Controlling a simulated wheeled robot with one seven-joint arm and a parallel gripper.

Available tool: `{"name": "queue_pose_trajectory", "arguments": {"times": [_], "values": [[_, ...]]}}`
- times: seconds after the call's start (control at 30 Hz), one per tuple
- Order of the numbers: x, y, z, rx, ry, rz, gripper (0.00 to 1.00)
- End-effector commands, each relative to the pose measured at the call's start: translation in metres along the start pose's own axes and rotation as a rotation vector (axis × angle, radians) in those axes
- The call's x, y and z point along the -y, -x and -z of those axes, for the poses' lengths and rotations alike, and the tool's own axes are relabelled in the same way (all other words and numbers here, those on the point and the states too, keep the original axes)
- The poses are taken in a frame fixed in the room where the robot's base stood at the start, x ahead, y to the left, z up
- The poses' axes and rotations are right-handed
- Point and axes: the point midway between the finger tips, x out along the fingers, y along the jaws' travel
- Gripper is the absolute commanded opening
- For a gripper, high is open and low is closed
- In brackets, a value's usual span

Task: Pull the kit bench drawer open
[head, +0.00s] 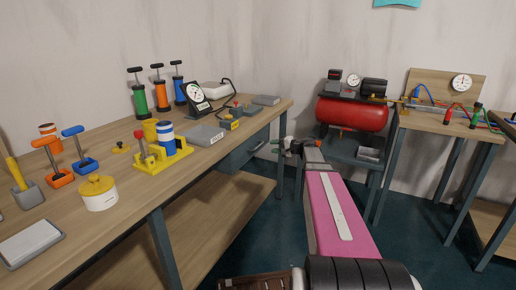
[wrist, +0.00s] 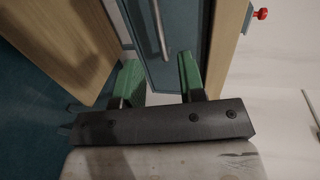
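The kit bench (head: 140,165) is a long wooden-topped bench on the left in the head view. Its drawer (head: 240,153) is a dark teal front under the far right end of the top, with a thin metal handle (head: 258,147). In the wrist view, the teal drawer front (wrist: 181,55) and its bar handle (wrist: 160,28) are ahead of the fingers. My gripper (head: 282,146) is beside the drawer, to its right in the head view. Its green fingers (wrist: 158,68) are apart and empty in the wrist view, and the handle appears beyond them. The drawer looks shut.
A lower wooden shelf (head: 190,220) runs under the bench. Pumps, gauges and small tools stand on the top. A red compressor tank (head: 352,114) sits on a stand behind my arm. Another wooden table (head: 440,121) is at right. Teal floor lies between.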

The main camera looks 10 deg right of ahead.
Motion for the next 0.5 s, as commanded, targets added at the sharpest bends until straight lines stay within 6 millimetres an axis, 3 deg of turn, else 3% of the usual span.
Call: {"name": "queue_pose_trajectory", "arguments": {"times": [0.5], "values": [[-0.001, -0.085, 0.0, 0.003, 0.0, -0.002, 0.37]]}}
